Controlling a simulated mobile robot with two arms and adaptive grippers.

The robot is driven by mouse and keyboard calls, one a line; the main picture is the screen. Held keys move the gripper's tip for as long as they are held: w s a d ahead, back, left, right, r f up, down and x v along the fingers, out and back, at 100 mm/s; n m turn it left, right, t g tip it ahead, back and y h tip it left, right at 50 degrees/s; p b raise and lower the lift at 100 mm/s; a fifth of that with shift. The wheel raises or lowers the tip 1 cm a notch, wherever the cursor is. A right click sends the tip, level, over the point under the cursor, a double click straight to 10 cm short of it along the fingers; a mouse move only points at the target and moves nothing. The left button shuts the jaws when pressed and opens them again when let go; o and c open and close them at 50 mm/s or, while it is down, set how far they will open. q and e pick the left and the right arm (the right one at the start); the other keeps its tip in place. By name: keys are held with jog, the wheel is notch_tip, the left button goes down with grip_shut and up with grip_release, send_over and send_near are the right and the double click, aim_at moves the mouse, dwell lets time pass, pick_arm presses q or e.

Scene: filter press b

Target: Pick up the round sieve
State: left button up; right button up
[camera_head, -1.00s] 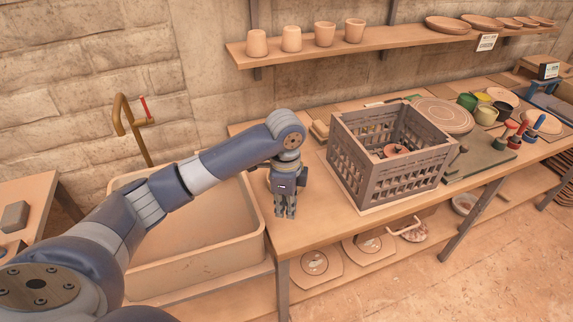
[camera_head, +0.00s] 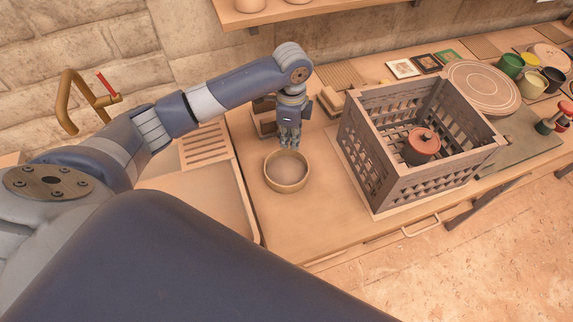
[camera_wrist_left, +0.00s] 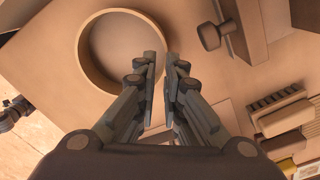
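The round sieve (camera_head: 286,184) is a shallow tan ring with a greyish mesh floor. It lies on the wooden table left of the crate. It also shows in the left wrist view (camera_wrist_left: 93,76) at upper left. My left gripper (camera_head: 288,143) points down at the sieve's far rim. In the left wrist view its fingers (camera_wrist_left: 163,66) are parted by a narrow gap near the rim's right side, and the left finger overlaps the rim. I cannot tell whether they touch it. Nothing is clearly held.
A grey slatted crate (camera_head: 384,178) with a red lidded pot (camera_head: 422,146) stands close right of the sieve. Small wooden items lie behind my gripper. A sink with a brass tap (camera_head: 66,100) is at left. The table in front of the sieve is clear.

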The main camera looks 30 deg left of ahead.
aim_at(292, 151)
pick_arm(q)
jog(key=shift+f, duration=0.4)
jog(key=f, duration=0.1)
jog(key=f+p, duration=0.1)
jog(key=f, duration=0.1)
jog(key=f+p, duration=0.1)
jog(key=f, duration=0.1)
jog(key=shift+w+d, duration=0.2)
jog(key=shift+w, duration=0.05)
jog(key=shift+f, duration=0.4)
jog(key=shift+c, duration=0.4)
grip_shut()
pick_arm(e)
jog(key=shift+w+a+r, duration=0.3)
jog(key=shift+w+r, duration=0.1)
jog(key=shift+r, duration=0.15)
jog(key=shift+w+a+r, duration=0.25)
jog(key=shift+w+r, duration=0.15)
jog(key=shift+r, duration=0.15)
